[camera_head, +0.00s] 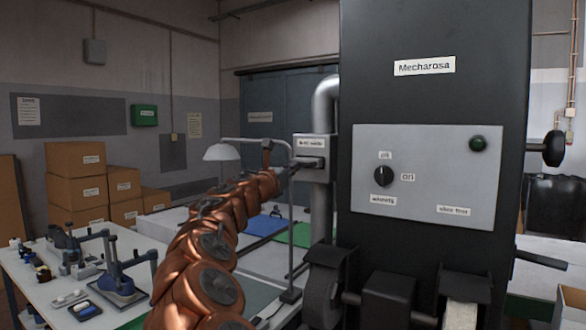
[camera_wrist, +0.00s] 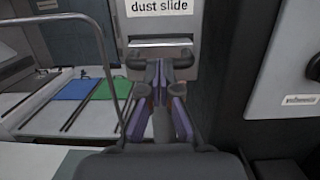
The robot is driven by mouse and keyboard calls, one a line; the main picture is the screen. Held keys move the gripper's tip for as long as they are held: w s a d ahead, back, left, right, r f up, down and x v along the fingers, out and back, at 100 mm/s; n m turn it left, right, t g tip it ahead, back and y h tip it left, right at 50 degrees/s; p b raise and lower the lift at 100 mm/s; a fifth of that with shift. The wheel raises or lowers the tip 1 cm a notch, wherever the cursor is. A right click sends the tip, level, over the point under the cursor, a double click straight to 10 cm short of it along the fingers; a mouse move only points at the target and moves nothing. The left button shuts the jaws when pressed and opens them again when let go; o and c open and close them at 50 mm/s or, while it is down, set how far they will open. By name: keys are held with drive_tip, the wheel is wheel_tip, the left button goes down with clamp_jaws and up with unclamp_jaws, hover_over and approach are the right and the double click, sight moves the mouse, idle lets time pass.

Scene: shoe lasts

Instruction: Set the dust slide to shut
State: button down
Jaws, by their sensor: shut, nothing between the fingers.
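The dust slide (camera_head: 312,143) is a grey box on the metal pipe beside the black machine, with a white label. In the wrist view its label reads "dust slide" above a pale slot, and a dark horizontal handle (camera_wrist: 136,58) sticks out below. My gripper (camera_wrist: 160,70) is shut and empty, its fingertips in front of the handle's middle and hiding part of it. I cannot tell whether they touch it. In the head view my gripper (camera_head: 286,171) is at the box's left side. How far the slide is pushed in is unclear.
The black machine (camera_head: 430,95) with a grey control panel (camera_head: 460,170) stands close on the right. A thin metal lamp stand (camera_head: 291,220) rises near my arm. A workbench with blue (camera_head: 262,224) and green mats lies behind; a tool table (camera_head: 45,290) is at left.

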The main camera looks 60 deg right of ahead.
drive_tip(key=shift+d, duration=0.1)
drive_tip(key=shift+d+r+p, duration=0.35)
drive_tip(key=shift+r+p, duration=0.05)
drive_tip(key=shift+p, duration=0.2)
idle(0.3)
drive_tip(key=a+f+b, duration=0.3)
drive_tip(key=a, duration=1.1)
drive_tip(key=shift+s, duration=0.25)
